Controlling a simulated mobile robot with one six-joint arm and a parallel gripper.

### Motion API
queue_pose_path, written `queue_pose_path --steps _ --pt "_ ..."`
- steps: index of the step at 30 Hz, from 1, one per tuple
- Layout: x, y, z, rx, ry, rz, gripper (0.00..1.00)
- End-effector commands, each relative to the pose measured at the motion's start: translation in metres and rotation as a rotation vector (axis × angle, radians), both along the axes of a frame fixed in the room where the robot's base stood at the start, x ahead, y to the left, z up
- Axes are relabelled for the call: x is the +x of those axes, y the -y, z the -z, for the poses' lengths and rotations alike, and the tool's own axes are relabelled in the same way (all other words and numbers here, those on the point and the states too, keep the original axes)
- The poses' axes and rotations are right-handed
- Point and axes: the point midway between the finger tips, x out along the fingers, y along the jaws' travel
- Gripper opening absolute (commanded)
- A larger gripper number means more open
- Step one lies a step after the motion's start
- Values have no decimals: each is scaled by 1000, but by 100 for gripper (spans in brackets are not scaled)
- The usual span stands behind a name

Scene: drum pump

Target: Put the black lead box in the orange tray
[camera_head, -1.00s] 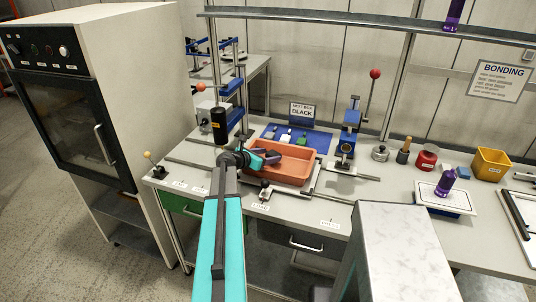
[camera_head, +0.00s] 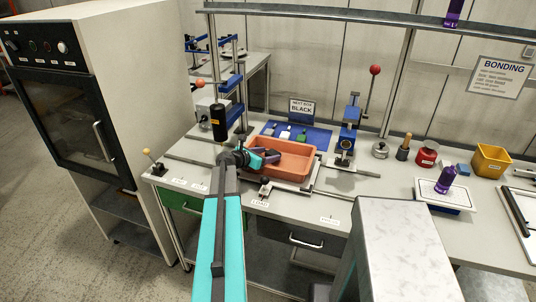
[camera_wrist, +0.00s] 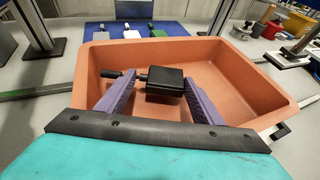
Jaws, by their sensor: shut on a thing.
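The black lead box (camera_wrist: 165,83) shows in the wrist view between the purple fingers of my gripper (camera_wrist: 160,98). A short dark stem sticks out from its left side. My gripper is shut on it and holds it over the near part of the orange tray (camera_wrist: 250,72); I cannot tell whether it touches the tray floor. In the head view my gripper (camera_head: 268,156) is at the left part of the orange tray (camera_head: 298,146), and the box itself is hidden there.
A blue mat (camera_head: 318,136) behind the tray carries several small boxes, one white (camera_wrist: 131,34) and one green (camera_wrist: 157,34). A sign (camera_head: 302,108) reading "NEXT BOX BLACK" stands behind it. A press with a red-knobbed lever (camera_head: 374,72) stands right of the tray.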

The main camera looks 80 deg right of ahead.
Motion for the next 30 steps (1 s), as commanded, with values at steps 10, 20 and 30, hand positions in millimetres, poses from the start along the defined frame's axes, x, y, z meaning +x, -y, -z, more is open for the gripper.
queue_pose_path --steps 10,20,30 --pt "0 0 1 1 1 1 79" --pt "0 0 -13 1 1 1 79" --pt "19 -32 -26 0 0 -1 79"
